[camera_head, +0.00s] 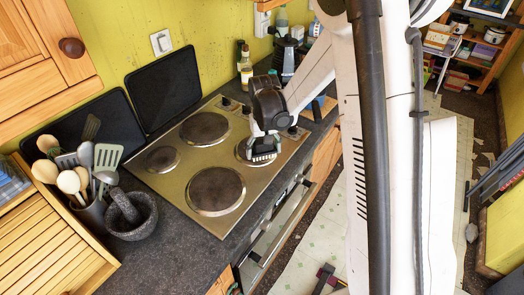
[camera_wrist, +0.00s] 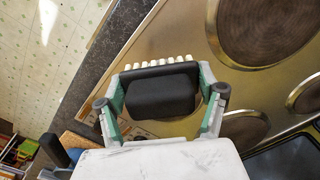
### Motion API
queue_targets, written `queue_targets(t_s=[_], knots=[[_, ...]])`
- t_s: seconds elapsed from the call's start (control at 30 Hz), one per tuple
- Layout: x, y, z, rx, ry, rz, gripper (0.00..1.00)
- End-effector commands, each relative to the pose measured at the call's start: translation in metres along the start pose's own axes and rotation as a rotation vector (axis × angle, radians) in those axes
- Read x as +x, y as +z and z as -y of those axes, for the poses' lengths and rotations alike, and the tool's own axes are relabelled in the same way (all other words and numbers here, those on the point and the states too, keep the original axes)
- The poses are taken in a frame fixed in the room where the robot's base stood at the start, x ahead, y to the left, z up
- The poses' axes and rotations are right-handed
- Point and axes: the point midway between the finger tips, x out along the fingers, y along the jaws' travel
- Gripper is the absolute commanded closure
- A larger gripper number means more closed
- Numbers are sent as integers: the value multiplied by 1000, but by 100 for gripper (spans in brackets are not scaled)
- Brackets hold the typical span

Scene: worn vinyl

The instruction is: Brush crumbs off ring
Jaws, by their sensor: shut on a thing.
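My gripper (camera_head: 265,142) is shut on a black brush (camera_wrist: 160,92) with a row of pale bristles, held between its two green-and-grey fingers. In the head view the brush (camera_head: 264,155) is over the right front ring (camera_head: 241,151) of the steel hob and hides part of it. I cannot tell whether the bristles touch it. Other dark round rings show, including a large front left ring (camera_head: 216,190) and a back ring (camera_head: 205,128). In the wrist view a large ring (camera_wrist: 262,28) is at upper right. I cannot make out any crumbs.
A stone mortar with pestle (camera_head: 131,216) and a pot of utensils (camera_head: 90,212) stand left of the hob. Bottles (camera_head: 246,68) and a dark appliance (camera_head: 285,55) stand behind it. The steel hob surface (camera_head: 180,185) is otherwise clear. The counter front edge drops to the floor.

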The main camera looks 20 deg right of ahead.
Motion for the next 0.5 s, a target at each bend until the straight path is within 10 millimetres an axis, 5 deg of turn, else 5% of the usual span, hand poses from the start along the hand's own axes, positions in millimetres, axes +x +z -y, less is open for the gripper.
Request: queue_targets(t_s=[0.2,0.5], knots=[[2,-58,0,0,0,0,51],[-11,-95,0,0,0,0,51]])
